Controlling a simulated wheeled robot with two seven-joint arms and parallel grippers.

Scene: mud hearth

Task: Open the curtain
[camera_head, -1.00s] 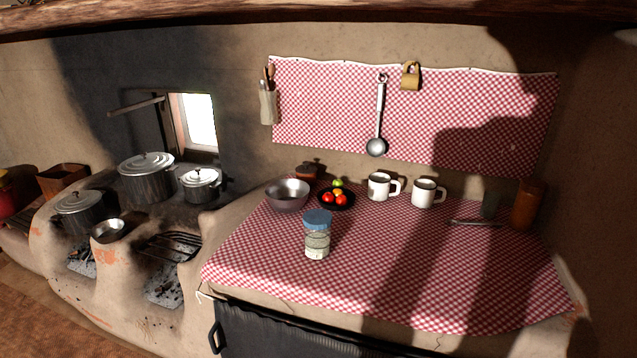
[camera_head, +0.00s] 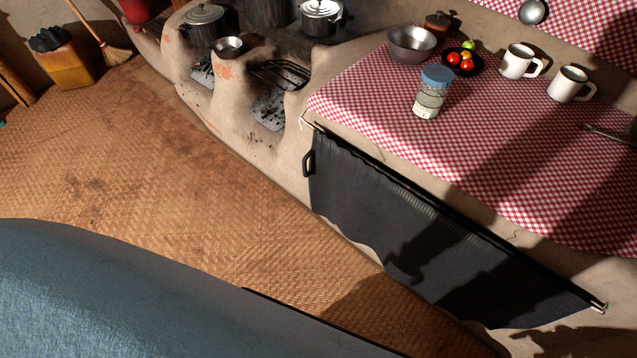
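A dark grey curtain (camera_head: 400,220) hangs from a rod (camera_head: 450,215) under the front edge of the counter. It is drawn across and covers most of the space below. A black handle (camera_head: 308,163) is at its upper left edge. Light hooks hold the rod near the counter's left corner and at the lower right. Neither of my grippers shows in the head view. A shadow falls over the middle and right of the curtain.
A checkered cloth (camera_head: 520,170) covers the counter, with a blue-lidded jar (camera_head: 431,92), a metal bowl (camera_head: 411,43), a fruit plate and white mugs (camera_head: 520,62). A clay stove (camera_head: 230,110) stands left of the curtain. The woven floor (camera_head: 190,200) in front is largely clear.

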